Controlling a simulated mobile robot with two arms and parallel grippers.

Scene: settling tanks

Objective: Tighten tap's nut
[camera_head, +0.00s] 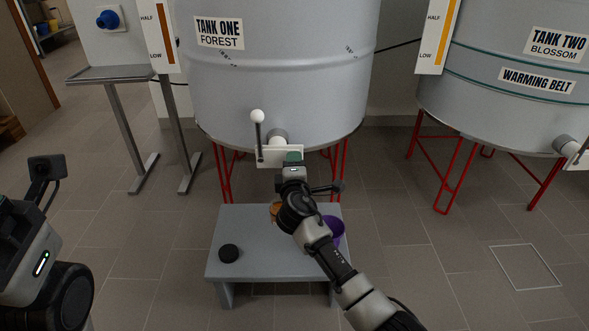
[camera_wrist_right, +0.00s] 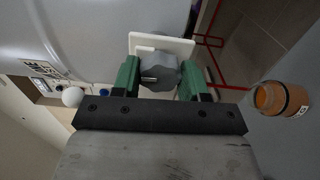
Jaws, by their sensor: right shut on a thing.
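Tank one (camera_head: 280,70) has a tap at its lower front, with a pale grey pipe (camera_head: 278,136), a white plate (camera_head: 268,156) and an upright lever with a white ball knob (camera_head: 257,116). My right gripper (camera_head: 293,158) is at the tap, hiding much of it in the head view. In the right wrist view, its green fingers (camera_wrist_right: 160,80) are shut on the grey lobed nut (camera_wrist_right: 160,68), one on each side, in front of the white plate (camera_wrist_right: 178,44). The ball knob (camera_wrist_right: 72,97) shows at the left there. My left arm is at the left edge; its fingers are not visible.
A low grey bench (camera_head: 230,226) stands below the tap. On it are a black round lid (camera_head: 229,252), a purple cup (camera_head: 336,230) and an orange jar (camera_wrist_right: 272,98), partly hidden by my right arm in the head view. Tank two (camera_head: 500,90) stands at the right on red legs.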

